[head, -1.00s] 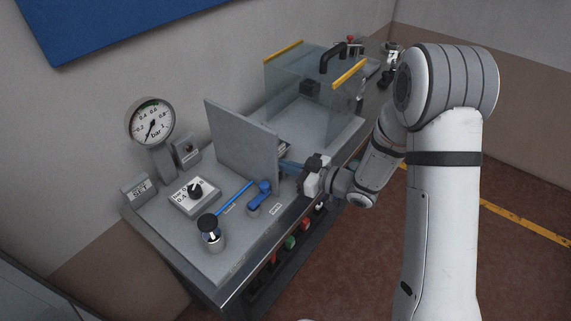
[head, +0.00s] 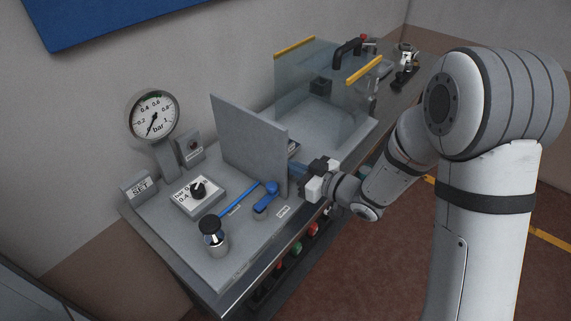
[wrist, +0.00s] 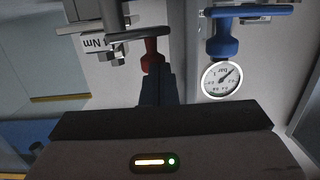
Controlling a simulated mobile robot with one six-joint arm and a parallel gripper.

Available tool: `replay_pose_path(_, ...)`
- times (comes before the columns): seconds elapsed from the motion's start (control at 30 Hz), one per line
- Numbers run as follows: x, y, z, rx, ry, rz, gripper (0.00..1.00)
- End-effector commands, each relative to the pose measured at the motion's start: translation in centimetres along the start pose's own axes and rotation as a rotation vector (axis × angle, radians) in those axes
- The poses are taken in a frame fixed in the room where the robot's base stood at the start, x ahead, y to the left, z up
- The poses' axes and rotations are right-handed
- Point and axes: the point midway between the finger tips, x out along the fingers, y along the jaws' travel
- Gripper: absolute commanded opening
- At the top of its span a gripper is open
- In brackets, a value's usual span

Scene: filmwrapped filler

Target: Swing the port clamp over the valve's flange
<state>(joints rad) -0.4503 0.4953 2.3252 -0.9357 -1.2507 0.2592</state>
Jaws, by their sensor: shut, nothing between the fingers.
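My gripper (head: 297,169) is shut and empty behind the right edge of an upright grey panel (head: 245,142). In the wrist view its dark blue fingers (wrist: 159,84) are together, just below a red part (wrist: 152,56); I cannot tell whether they touch it. Left of the red part is metal hardware with bolts and a flat dark bar (wrist: 138,35). I cannot tell which piece is the port clamp or the flange. A blue-handled valve (wrist: 221,40) is to the right, above a small round gauge (wrist: 221,78). The panel hides most of this hardware in the head view.
A large gauge (head: 153,117) stands at the left. A clear box (head: 315,75) with yellow edges stands behind. Floor right of the bench is free.

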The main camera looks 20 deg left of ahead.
Motion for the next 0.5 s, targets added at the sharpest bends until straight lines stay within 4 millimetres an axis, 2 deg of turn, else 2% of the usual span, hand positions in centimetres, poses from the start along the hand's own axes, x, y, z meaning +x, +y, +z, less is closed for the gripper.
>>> replay_pose_path(0.13, -0.6, 0.0, 0.0, -0.001, 0.0, 0.0, 0.0)
replay_pose_path(0.27, -2.3, -0.3, 0.0, 0.0, 0.0, -0.001, 0.0)
replay_pose_path(0.5, -8.0, -1.4, 0.1, 0.0, 0.0, 0.005, 0.0)
